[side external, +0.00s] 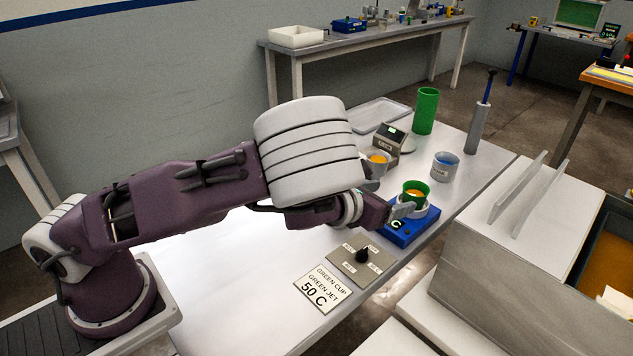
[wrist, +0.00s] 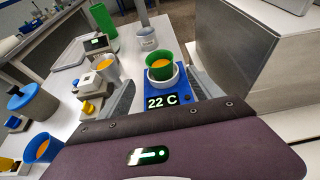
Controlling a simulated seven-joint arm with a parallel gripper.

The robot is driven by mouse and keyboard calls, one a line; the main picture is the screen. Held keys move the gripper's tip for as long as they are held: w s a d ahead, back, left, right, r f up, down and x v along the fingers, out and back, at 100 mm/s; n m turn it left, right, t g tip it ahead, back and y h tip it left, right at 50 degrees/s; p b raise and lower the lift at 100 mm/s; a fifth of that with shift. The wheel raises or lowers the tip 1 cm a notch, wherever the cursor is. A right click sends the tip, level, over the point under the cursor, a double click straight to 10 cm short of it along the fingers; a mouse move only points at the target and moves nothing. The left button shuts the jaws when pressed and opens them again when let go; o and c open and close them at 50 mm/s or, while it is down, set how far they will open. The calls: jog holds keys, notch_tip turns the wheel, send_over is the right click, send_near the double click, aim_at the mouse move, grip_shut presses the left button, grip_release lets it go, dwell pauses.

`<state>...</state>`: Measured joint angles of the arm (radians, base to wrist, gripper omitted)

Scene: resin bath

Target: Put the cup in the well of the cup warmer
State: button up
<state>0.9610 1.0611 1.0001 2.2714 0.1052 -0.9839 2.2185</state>
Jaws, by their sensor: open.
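The green cup (side external: 415,190) holds orange liquid and stands upright inside the white ring of the blue cup warmer (side external: 402,233). The cup (wrist: 159,62) also shows in the wrist view, with the white ring around its lower part; its bottom is hidden, so I cannot tell how deep it sits. The warmer's display (wrist: 162,102) reads 22 C. My gripper (wrist: 163,80) is open, with one finger to the left and one to the right of the cup and warmer in the wrist view. I see no finger clearly touching the cup.
A knob panel (side external: 361,259) and a card (side external: 316,289) reading "GREEN CUP GREEN JET 50 C" lie in front of the warmer. A large bath (side external: 502,262) is to the right.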

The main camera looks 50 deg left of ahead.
jog(key=s+a+r+n+g, duration=0.65)
jog(key=s+r+n, duration=0.35)
jog(key=n, duration=1.2)
jog(key=s+r+n, duration=0.3)
jog(key=s+n, duration=0.4)
jog(key=s, duration=0.5)
jog(key=s+r+n+g, duration=0.1)
jog(key=s+r+n, duration=0.3)
jog(key=s, duration=0.9)
jog(key=n, duration=0.3)
jog(key=shift+s+r, duration=0.15)
jog(key=shift+r, duration=0.05)
